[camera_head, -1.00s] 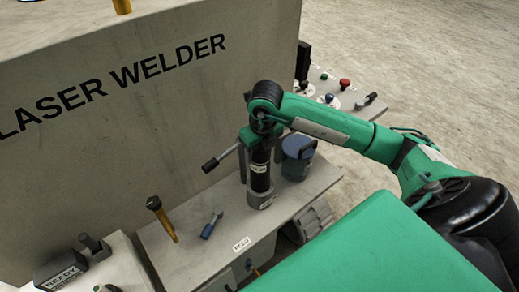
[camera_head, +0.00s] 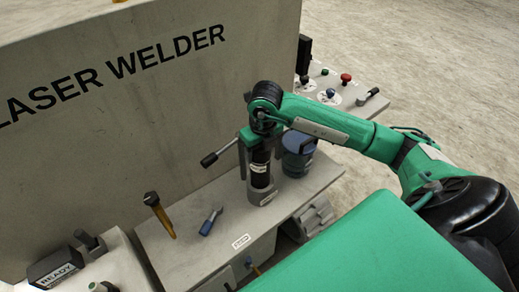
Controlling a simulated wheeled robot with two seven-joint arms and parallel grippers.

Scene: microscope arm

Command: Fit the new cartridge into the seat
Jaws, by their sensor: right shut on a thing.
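My right arm reaches in from the right, and its gripper (camera_head: 258,138) points down over the bench. It is shut on the black upright cartridge (camera_head: 260,174), which has a pale label. The cartridge's lower end is at the grey seat (camera_head: 262,196) on the bench. I cannot tell from this angle how deep it sits. A grey lever with a black knob (camera_head: 208,160) sticks out to the left beside the cartridge. The fingertips are partly hidden by the gripper body. My left gripper is not in view.
A blue lidded canister (camera_head: 298,153) stands close right of the cartridge. A yellow-handled tool (camera_head: 160,216) and a small blue tool (camera_head: 210,221) are at the left on the bench (camera_head: 187,255). The laser welder wall (camera_head: 150,130) rises behind.

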